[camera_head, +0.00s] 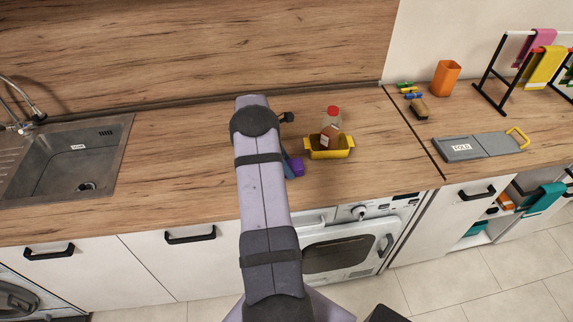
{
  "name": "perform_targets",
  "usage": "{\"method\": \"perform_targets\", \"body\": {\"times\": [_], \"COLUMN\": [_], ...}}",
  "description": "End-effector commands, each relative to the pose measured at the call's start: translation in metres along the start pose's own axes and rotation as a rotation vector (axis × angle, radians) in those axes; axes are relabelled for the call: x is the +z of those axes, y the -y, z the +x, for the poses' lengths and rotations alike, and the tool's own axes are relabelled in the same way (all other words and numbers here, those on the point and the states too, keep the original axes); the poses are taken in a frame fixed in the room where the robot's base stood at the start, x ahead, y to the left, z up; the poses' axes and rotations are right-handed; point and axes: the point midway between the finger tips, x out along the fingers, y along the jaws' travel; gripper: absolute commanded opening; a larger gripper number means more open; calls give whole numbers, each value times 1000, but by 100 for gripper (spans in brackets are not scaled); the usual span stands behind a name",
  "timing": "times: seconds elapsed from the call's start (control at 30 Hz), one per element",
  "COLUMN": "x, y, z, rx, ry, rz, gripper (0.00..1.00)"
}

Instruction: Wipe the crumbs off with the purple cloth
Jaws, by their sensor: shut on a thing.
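The purple cloth (297,167) shows as a small patch on the wooden counter, just right of my arm and left of the yellow dish. My gripper (288,165) is mostly hidden behind my arm; only a bluish edge of it shows against the cloth. It is shut on the cloth, at or very near the counter top. My arm hides the rest of the cloth and the counter beneath it. I cannot make out any crumbs in this view.
A yellow dish (343,153) holding a red-capped bottle (329,130) stands close right of the cloth. Further right are a grey folding board (460,149), a brush (419,107), an orange cup (446,78) and a towel rack (491,75). The sink (112,150) is left; counter between is clear.

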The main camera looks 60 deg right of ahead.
Motion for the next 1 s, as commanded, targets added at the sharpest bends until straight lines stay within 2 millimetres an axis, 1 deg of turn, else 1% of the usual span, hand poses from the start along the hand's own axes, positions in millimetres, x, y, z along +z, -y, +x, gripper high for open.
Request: {"method": "perform_targets", "body": {"times": [0.03, 0.1, 0.53, 0.67, 1.0], "x": [2, 4, 16, 18, 17], "y": [0, 0, 0, 0, 0], "z": [-6, -11, -38, -42, -42], "rx": [1, 1, 0, -1, 0], "ry": [0, 0, 1, 1, 1], "rz": [0, 0, 0, 0, -1], "gripper": [30, 30, 30, 30, 30]}}
